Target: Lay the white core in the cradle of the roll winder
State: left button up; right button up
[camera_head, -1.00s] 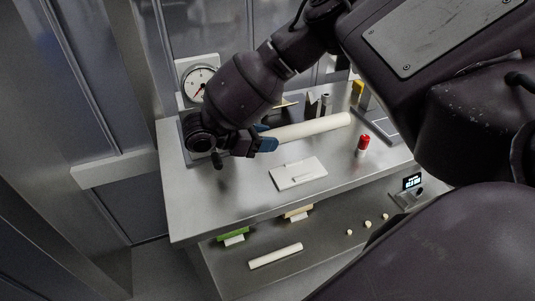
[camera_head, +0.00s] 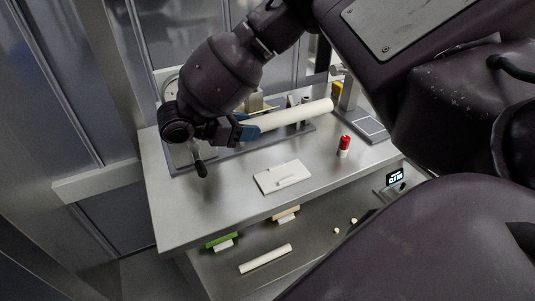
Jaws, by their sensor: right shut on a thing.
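The white core (camera_head: 296,115) is a long pale cylinder. My right gripper (camera_head: 244,130), with blue fingers, is shut on its left end. The core points to the right, slightly away from me, in front of and seemingly above the roll winder. The winder has a long grey base (camera_head: 230,156) at the back of the steel table, small uprights (camera_head: 292,101) and a dark crank handle (camera_head: 200,168) at its left end. My right arm hides much of the winder, and I cannot make out its cradle clearly. My left gripper is not in view.
A white plate (camera_head: 283,177) with a small bar lies at the table's middle. Another pale roll (camera_head: 265,258) lies on the lower shelf. A dial (camera_head: 171,90) is partly hidden behind my arm. The table's front left is clear.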

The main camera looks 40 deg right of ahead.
jog(key=b, duration=0.4)
send_over(251, 189)
notch_tip(251, 189, down, 15)
jog(key=shift+w+r, duration=0.1)
notch_tip(251, 189, down, 3)
jog(key=shift+f, duration=0.15)
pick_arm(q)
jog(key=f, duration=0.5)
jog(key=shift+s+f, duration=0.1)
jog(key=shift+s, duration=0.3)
pick_arm(e)
jog(key=shift+f, duration=0.2)
jog(key=shift+f, duration=0.15)
jog(key=o, duration=1)
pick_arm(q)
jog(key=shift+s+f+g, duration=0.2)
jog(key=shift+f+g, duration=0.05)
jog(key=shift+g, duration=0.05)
pick_arm(e)
jog(key=shift+o, duration=0.2)
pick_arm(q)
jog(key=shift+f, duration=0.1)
